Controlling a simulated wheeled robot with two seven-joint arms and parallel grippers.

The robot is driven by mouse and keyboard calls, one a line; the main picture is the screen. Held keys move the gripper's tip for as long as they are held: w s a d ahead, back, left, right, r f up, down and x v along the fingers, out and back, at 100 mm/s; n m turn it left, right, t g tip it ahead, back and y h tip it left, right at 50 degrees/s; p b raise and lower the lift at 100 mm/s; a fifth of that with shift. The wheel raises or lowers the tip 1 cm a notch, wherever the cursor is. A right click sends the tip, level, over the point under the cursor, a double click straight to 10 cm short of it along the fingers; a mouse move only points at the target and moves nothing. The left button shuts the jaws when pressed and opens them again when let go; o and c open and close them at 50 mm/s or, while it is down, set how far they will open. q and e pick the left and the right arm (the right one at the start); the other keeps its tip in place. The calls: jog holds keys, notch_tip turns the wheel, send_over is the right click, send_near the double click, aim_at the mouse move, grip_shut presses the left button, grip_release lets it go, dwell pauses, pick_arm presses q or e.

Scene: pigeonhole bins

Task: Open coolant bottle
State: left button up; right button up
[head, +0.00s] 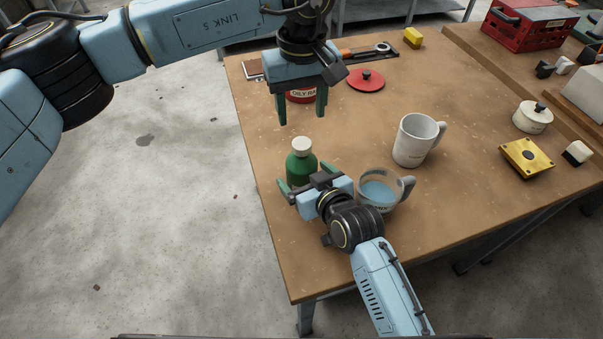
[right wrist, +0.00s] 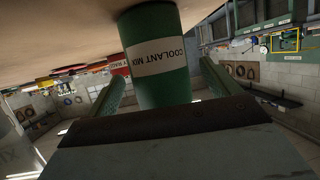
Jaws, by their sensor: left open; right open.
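The coolant bottle (head: 301,163) is green with a white cap (head: 302,146) and stands upright near the table's left edge. In the right wrist view the bottle (right wrist: 163,80) shows a white label reading COOLANT MIX, between the two green fingers. My right gripper (head: 302,180) is open around the bottle's lower body, its fingers to either side with gaps visible. My left gripper (head: 302,115) is open and empty, fingers pointing down, above and behind the bottle cap. The bottle's lower part is hidden by my right gripper in the head view.
A mug with blue liquid (head: 380,192) stands close to my right wrist. A white mug (head: 415,142) stands behind it. A red oily-rag can (head: 300,97) is behind my left gripper, with a red lid (head: 366,80) to its right.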

aim_at(302, 143)
jog(key=shift+x, duration=1.05)
jog(key=shift+c, duration=0.3)
jog(key=c, duration=1.4)
pick_arm(q)
jog(key=shift+m, duration=0.3)
pick_arm(e)
grip_shut()
pick_arm(q)
jog(key=m, duration=0.3)
jog(key=shift+m, duration=0.4)
jog(key=m, duration=0.4)
jog(key=shift+f+m, duration=0.3)
jog(key=shift+f, duration=3.7)
